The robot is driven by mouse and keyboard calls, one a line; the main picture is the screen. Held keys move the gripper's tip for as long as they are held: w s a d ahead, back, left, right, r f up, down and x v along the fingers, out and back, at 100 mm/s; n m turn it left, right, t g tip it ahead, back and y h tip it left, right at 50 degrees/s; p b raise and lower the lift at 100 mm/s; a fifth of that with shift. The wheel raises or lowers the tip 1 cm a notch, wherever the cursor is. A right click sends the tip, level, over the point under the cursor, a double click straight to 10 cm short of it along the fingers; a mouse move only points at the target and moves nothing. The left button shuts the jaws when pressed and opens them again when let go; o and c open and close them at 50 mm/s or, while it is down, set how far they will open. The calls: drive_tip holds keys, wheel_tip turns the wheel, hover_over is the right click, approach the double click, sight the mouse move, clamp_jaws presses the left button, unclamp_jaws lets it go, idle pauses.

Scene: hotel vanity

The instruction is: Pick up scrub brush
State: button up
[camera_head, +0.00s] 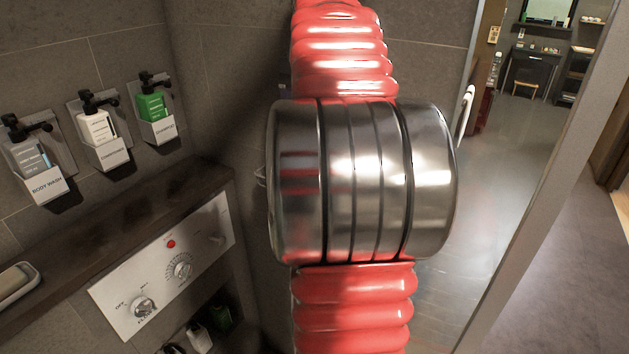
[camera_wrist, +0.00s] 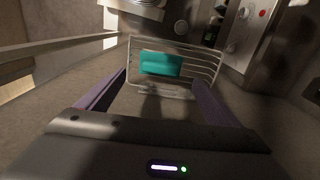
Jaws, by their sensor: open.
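A teal block-shaped thing (camera_wrist: 161,64), which may be the scrub brush, lies in a wire basket (camera_wrist: 216,66) in the wrist view. I cannot make out bristles or a handle. My gripper (camera_wrist: 160,80) is open, with its two purple fingers spread to the left and right of the teal thing. Nothing is held between them. I cannot tell whether the fingertips touch the basket. In the head view my red arm fills the middle, and neither my gripper nor the teal thing shows.
Wall holders carry body wash (camera_head: 28,158), conditioner (camera_head: 97,128) and shampoo (camera_head: 152,107). Below are a dark ledge (camera_head: 120,225), a soap dish (camera_head: 14,286) and a control panel (camera_head: 165,265) with knobs. A glass panel edge (camera_head: 545,170) stands at right, with open floor beyond.

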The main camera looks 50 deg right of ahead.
drive_tip(key=shift+f, duration=1.9)
drive_tip(key=shift+d+f, duration=0.15)
drive_tip(key=shift+f, duration=2.45)
drive_tip(key=shift+c, duration=0.5)
drive_tip(key=c, duration=0.7)
drive_tip(key=shift+c, duration=0.2)
drive_tip(key=shift+r, duration=0.1)
